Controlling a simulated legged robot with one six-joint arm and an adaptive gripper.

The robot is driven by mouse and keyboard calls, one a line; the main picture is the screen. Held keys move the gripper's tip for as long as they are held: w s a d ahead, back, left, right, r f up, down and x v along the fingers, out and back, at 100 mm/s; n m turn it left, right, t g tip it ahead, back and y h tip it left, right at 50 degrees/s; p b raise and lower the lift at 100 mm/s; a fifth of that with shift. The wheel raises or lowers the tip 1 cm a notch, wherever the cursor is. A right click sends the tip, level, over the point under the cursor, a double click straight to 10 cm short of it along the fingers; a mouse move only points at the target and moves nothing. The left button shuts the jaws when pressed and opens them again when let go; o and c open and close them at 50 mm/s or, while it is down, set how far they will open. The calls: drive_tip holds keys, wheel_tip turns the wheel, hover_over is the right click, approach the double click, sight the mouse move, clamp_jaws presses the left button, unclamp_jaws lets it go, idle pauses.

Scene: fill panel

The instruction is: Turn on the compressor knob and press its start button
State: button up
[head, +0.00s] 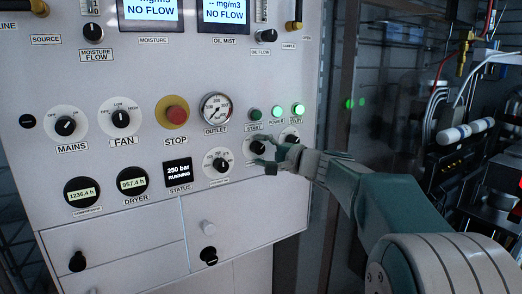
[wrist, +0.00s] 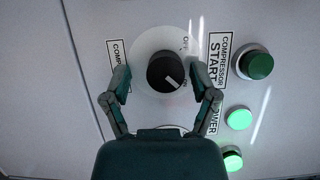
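The compressor knob (wrist: 165,72) is black on a white round plate in the wrist view. Its white mark points to the lower right, toward small lettering that is hard to read; an OFF label is partly visible above. In the head view the knob (head: 256,148) is partly behind my fingers. My gripper (wrist: 163,82) is open, one finger on each side of the knob; I cannot tell if they touch it. It also shows in the head view (head: 268,152). The compressor start button (wrist: 259,65) is dark green and unlit, right of the gripper; the head view shows it too (head: 255,114).
Two lit green lights, one labelled POWER (head: 278,113), sit right of the start button. A red stop button (head: 177,113), a gauge (head: 215,108) and a status display (head: 178,173) reading 250 bar RUNNING are to the left. Another knob (head: 291,141) is close to the gripper.

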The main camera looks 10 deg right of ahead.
drive_tip(key=shift+r, duration=0.1)
drive_tip(key=v, duration=1.2)
drive_tip(key=s+a+f+n+g+h, duration=0.35)
drive_tip(key=s+a+f+g, duration=0.35)
drive_tip(key=s+a+f, duration=0.4)
drive_tip(key=s+d+f+n+h, duration=0.1)
drive_tip(key=s+f+n+h, duration=0.2)
drive_tip(key=s, duration=0.5)
drive_tip(key=s+d+f+n+g+h, duration=0.1)
drive_tip(key=s+f+n+h, duration=0.2)
drive_tip(key=s+f+h, duration=0.2)
drive_tip(key=s+f, duration=0.1)
drive_tip(key=s, duration=0.2)
drive_tip(key=shift+s+d+f+n, duration=0.2)
drive_tip(key=shift+s+d+n, duration=0.1)
drive_tip(key=shift+d+n, duration=0.05)
